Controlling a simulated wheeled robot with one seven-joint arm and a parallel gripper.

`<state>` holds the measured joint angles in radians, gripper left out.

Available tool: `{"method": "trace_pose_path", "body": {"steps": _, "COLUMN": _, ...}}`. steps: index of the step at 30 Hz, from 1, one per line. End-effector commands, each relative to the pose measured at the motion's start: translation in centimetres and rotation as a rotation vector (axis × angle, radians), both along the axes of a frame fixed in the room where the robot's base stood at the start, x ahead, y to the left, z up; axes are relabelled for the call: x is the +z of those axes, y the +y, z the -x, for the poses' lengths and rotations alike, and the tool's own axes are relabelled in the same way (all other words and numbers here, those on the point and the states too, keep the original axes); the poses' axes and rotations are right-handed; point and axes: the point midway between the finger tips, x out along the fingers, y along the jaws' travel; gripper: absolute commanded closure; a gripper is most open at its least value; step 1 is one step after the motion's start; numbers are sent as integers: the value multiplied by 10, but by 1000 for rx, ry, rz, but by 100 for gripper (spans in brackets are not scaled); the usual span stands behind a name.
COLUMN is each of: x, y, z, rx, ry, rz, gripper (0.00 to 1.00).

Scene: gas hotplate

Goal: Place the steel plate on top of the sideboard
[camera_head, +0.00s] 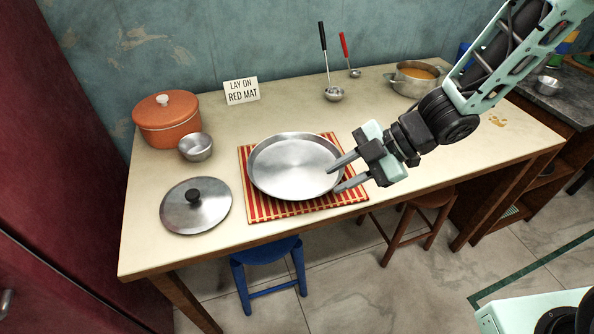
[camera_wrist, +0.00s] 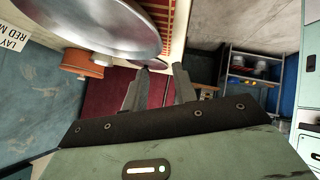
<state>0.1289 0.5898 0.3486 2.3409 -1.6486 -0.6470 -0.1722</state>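The steel plate (camera_head: 290,168), round and shallow with a raised rim, lies on a red-and-yellow striped mat (camera_head: 262,214) on the long table. It also fills the upper left of the wrist view (camera_wrist: 100,22). My gripper (camera_head: 333,181) is at the plate's right side, its fingers apart and pointing left. In the head view one fingertip overlaps the plate's right rim; contact is unclear. Nothing is visibly clamped between the fingers (camera_wrist: 160,70). A wooden unit with a dark grey top (camera_head: 572,98), at the right edge, may be the sideboard; only part shows.
On the table (camera_head: 150,248) are an orange pot (camera_head: 166,122), small bowl (camera_head: 195,148), knobbed lid (camera_head: 196,212), "LAY ON RED MAT" sign (camera_head: 241,91), two ladles and a soup pot (camera_head: 413,82). A bowl (camera_head: 547,85) stands on the dark top. Stools stand below the front edge.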

Motion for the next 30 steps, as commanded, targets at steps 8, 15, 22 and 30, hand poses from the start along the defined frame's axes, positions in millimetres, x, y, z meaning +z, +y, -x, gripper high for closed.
{"method": "trace_pose_path", "body": {"steps": 8, "x": -27, "y": 29, "z": -1, "rx": 0, "ry": 0, "rz": 0, "gripper": 72}}
{"method": "trace_pose_path", "body": {"steps": 15, "x": -40, "y": 48, "z": -2, "rx": 1, "ry": 1, "rz": -1, "gripper": 72}}
{"method": "trace_pose_path", "body": {"steps": 22, "x": -57, "y": 71, "z": -4, "rx": 1, "ry": -1, "rz": 0, "gripper": 72}}
{"method": "trace_pose_path", "body": {"steps": 30, "x": -58, "y": 73, "z": -4, "rx": -2, "ry": 0, "rz": 1, "gripper": 72}}
